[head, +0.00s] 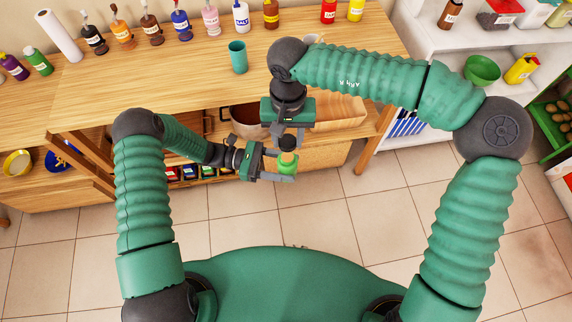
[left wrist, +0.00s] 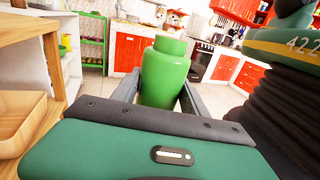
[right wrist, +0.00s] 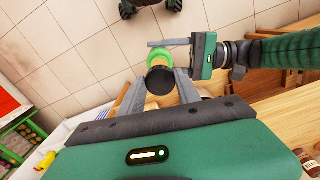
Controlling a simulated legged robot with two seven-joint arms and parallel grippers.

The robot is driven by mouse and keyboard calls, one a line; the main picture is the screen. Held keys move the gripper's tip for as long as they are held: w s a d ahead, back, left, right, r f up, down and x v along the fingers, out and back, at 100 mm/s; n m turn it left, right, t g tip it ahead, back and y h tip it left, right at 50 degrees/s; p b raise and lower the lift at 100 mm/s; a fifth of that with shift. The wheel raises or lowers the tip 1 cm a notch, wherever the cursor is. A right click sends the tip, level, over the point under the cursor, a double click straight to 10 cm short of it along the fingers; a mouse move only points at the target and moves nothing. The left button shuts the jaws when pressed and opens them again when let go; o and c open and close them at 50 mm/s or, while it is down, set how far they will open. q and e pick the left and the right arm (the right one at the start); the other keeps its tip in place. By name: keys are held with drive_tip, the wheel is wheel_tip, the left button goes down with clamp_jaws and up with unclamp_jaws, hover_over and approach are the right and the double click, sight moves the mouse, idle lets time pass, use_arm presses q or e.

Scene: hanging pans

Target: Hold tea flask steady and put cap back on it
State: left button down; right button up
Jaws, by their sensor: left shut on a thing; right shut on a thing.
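The green tea flask (head: 288,169) is held upright in my left gripper (head: 285,166), which is shut on its body. In the left wrist view the flask (left wrist: 164,76) stands between both fingers, and no cap shows on its top. The flask's mouth is largely hidden there, and I cannot tell whether cap and flask touch.
The wooden table (head: 190,68) lies beyond my grippers, with a teal cup (head: 238,57) and several bottles along its back. A brown pot (head: 246,118) stands on the lower shelf near my left gripper. The tiled floor (head: 330,212) below is clear.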

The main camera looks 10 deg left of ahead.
sight(287, 157)
drive_tip(key=shift+f, duration=2)
drive_tip(key=shift+s, duration=0.1)
drive_tip(key=shift+f, duration=0.85)
drive_tip(key=shift+f, duration=0.55)
